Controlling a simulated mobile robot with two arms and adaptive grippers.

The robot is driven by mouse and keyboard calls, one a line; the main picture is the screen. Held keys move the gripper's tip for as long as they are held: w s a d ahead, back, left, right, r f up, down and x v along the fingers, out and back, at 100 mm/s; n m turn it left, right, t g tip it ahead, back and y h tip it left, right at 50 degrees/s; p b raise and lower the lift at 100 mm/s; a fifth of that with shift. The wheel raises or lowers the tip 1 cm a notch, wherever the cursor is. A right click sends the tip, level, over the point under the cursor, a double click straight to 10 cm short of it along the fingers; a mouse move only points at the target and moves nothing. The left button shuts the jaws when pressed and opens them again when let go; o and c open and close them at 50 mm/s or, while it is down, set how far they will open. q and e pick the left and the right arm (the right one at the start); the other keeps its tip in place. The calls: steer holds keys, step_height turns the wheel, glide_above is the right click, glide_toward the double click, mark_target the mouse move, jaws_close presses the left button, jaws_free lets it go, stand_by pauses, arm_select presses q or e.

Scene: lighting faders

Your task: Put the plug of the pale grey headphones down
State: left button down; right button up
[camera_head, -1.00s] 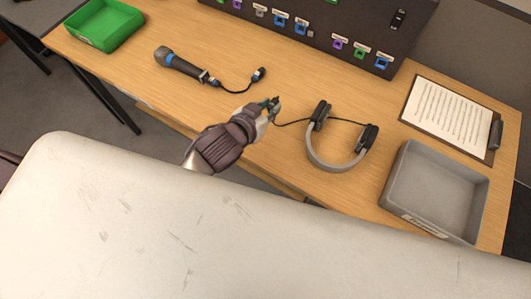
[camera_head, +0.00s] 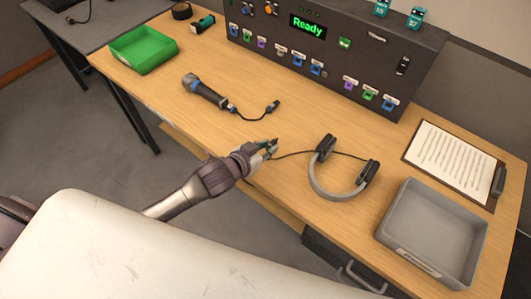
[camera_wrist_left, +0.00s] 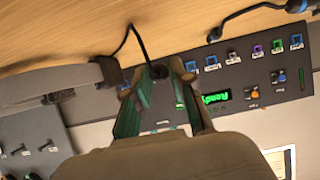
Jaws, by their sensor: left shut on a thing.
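The pale grey headphones (camera_head: 331,192) lie on the wooden table, right of the middle in the head view. Their dark cable runs left from an ear cup to my left gripper (camera_head: 268,147). My left gripper is shut on the headphones' plug, near the table's front edge. In the left wrist view the dark plug (camera_wrist_left: 158,71) sits between the fingertips, with its cable curving up and left. Part of the headphones (camera_wrist_left: 45,82) shows at the left there. I cannot tell whether the plug touches the table. My right gripper is not in view.
A dark panel (camera_head: 290,45) with coloured sockets and a lit "Ready" display stands behind. A microphone (camera_head: 205,92) with a short cable lies left of the panel's front. A green tray (camera_head: 143,62), a clipboard (camera_head: 455,160) and a grey tray (camera_head: 400,237) stand around. Bare table surrounds the gripper.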

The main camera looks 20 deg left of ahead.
arm_select(q)
steer(key=shift+w+a+f, duration=0.2)
steer(key=shift+w, duration=0.05)
steer(key=shift+f, duration=0.35)
step_height(320, 180, down, 3)
steer(key=shift+f, duration=0.2)
steer(key=shift+f, duration=0.1)
